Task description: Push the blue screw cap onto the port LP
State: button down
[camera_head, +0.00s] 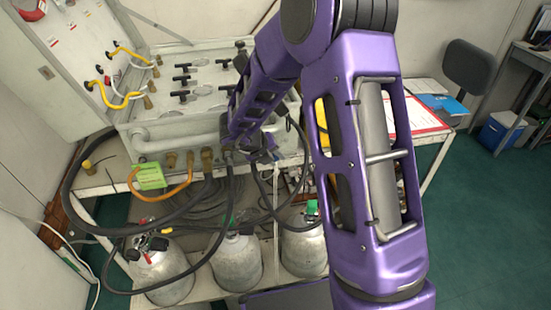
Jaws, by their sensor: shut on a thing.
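My purple arm reaches across the picture to the front of the grey air panel (185,132). My gripper (240,150) is small and partly hidden there, low at the panel's front edge, right of the brass ports. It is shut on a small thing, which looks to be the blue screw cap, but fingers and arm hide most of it. Several brass ports (188,161) stick out along the panel's lower front. Their labels are too small to read, so I cannot tell which is LP. I cannot tell whether the held thing touches a port.
Black hoses (185,205) loop below the panel, close under my gripper. Several grey cylinders (237,262) stand below. Papers (418,118) lie on the table at right.

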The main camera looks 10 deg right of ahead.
jog(key=shift+w, duration=0.2)
jog(key=c, duration=0.6)
grip_release()
